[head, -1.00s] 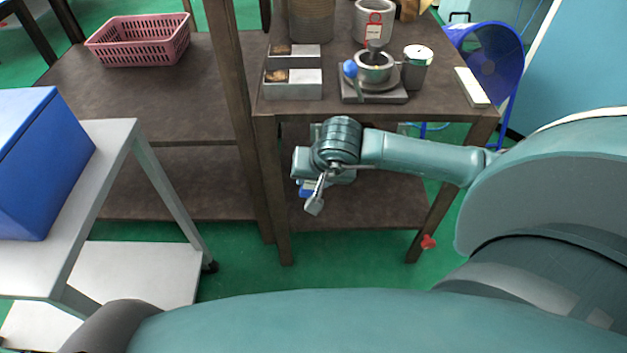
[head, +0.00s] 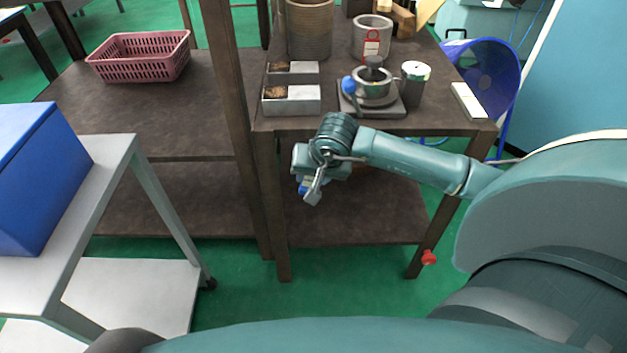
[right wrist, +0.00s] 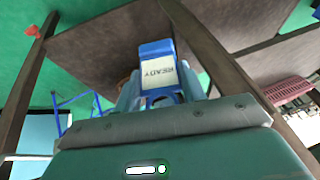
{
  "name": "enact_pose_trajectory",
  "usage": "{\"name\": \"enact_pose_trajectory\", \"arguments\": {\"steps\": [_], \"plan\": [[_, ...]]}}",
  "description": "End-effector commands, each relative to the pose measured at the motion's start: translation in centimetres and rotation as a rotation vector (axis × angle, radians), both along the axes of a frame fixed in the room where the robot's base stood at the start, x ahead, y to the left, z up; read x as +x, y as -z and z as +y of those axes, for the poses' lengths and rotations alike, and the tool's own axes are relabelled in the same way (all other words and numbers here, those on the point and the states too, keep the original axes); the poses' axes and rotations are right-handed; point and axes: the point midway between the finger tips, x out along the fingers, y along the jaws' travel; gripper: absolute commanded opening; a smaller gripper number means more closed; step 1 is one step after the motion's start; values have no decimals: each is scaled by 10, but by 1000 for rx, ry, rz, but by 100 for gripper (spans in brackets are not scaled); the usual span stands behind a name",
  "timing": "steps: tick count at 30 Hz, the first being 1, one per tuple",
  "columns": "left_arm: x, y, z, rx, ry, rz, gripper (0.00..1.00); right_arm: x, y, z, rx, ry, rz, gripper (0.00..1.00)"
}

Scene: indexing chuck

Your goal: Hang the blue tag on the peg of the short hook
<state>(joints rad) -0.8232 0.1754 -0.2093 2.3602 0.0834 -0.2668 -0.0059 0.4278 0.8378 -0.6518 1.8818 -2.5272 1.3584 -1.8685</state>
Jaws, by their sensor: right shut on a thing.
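The blue tag (right wrist: 158,68) has a white label reading READY. In the right wrist view it is between the fingers of my right gripper (right wrist: 162,95), which is shut on it. In the head view my right gripper (head: 308,187) hangs in front of the brown workbench, below the top's front edge. Only a small blue patch of the tag (head: 302,187) shows there. I cannot make out a short hook with a peg in either view. My left gripper is not in view.
The workbench top (head: 435,112) carries the chuck (head: 372,88), two grey boxes (head: 291,99), a dark canister (head: 415,82) and a cylinder with a red tag (head: 371,40). A red knob (head: 429,257) is by the front right leg. A grey cart (head: 110,150) with a blue box (head: 35,180) stands left.

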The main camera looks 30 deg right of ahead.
Motion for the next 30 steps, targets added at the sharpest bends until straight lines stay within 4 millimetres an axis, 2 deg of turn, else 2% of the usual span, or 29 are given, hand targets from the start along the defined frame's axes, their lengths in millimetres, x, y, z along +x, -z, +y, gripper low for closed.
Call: {"name": "enact_pose_trajectory", "arguments": {"steps": [14, 21, 30], "plan": [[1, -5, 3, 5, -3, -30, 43, 25, 2, -15, 2, 1, -2, 19], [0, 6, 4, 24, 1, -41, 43, 35, 10, -21, 0, 1, -4, 19], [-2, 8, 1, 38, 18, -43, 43, 37, 11, -22, 0, 0, -1, 19]]}}
